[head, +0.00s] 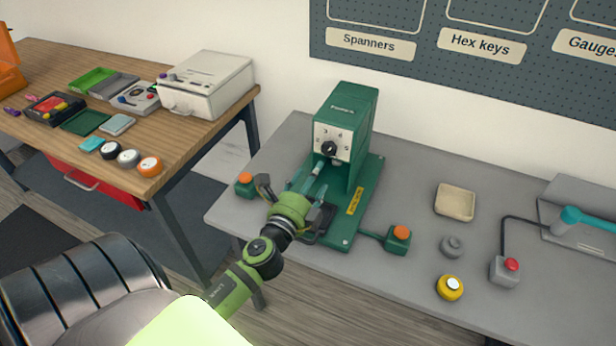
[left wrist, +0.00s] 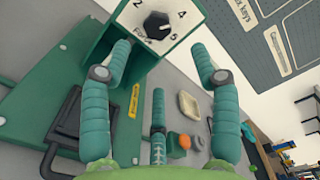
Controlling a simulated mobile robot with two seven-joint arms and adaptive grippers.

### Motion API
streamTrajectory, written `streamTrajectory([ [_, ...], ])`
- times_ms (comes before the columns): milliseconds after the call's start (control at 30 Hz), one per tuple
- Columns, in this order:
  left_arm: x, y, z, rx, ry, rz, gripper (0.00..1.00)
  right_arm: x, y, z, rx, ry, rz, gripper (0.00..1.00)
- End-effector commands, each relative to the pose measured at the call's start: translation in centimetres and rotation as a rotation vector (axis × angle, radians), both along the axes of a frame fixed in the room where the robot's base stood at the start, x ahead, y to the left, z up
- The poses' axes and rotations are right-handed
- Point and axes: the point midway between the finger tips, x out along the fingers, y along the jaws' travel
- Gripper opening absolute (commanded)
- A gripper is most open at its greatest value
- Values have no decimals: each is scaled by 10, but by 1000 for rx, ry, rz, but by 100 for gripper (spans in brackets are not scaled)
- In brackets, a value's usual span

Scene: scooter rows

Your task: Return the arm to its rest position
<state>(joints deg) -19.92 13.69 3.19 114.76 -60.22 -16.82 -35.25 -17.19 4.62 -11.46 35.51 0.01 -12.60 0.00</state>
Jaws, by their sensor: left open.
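My left arm (head: 248,278) reaches from the lower left to the front of the green machine (head: 358,135). My left gripper (head: 303,185) is just in front of the machine, above its base plate. In the left wrist view the gripper (left wrist: 163,62) has its teal fingers spread wide, with nothing held between them. The machine's white face with its black dial (left wrist: 157,25) lies beyond the fingertips. The gripper partly hides the base plate in the head view, and I cannot tell whether any finger touches the machine. My right gripper is not in view.
Green boxes with orange buttons (head: 245,185) (head: 398,238) flank the machine on the grey table (head: 400,290). A wooden bench (head: 150,165) with several items stands left.

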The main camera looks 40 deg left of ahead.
Motion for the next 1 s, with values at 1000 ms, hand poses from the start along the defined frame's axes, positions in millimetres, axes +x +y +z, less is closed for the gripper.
streamTrajectory([
  [1000, -41, 6, -14, -346, 26, 164, 62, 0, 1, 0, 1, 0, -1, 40],
])
